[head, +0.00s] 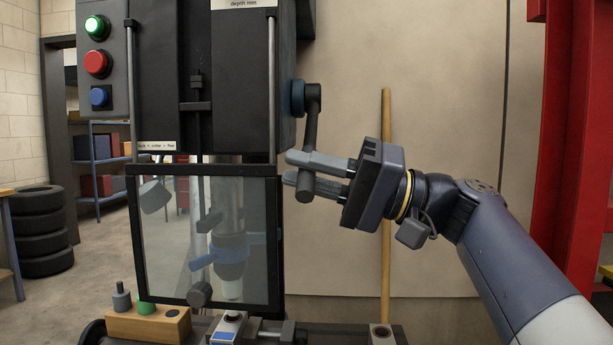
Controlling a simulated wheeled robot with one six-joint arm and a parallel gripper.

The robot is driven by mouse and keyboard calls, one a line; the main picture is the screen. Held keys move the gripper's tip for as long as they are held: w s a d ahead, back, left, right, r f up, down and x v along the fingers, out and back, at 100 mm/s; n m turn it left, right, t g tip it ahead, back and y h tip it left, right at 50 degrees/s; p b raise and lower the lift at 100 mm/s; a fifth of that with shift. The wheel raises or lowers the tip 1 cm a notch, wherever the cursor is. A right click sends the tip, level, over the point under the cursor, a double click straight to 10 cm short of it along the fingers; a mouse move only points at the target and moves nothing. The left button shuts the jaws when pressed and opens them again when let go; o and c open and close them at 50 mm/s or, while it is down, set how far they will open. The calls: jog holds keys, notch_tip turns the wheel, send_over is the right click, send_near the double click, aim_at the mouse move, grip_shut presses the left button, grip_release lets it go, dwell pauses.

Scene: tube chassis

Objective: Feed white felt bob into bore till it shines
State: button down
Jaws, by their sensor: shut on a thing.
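A dark machine (238,85) stands upright at the centre. Its feed lever (311,125) hangs down from a hub on the machine's right side. My gripper (300,170) reaches in from the right and is shut on the lever's lower end. A whitish piece (231,287) shows below the clamp. I cannot tell whether it is the felt bob or part of a tube. The inside of the bore is not visible.
A wooden block (150,325) at the machine's foot holds a grey piece (122,298) and a green-topped piece (147,306). The green button (97,27) is lit above a red and a blue one. A wooden pole (386,250) stands behind my gripper. A red post (570,130) stands right.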

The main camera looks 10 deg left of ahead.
jog(key=w+f+n+g+b, duration=0.1)
jog(key=w+f+n+b, duration=0.2)
jog(key=w+f+n, duration=0.1)
jog(key=shift+w+a+f+n+g, duration=0.15)
jog(key=shift+w+f+n+g, duration=0.25)
jog(key=shift+f+n, duration=0.25)
jog(key=c, duration=1.3)
grip_release()
jog(key=p+v, duration=0.1)
jog(key=v, duration=1)
jog(key=shift+r+p, duration=0.2)
jog(key=shift+p, duration=0.15)
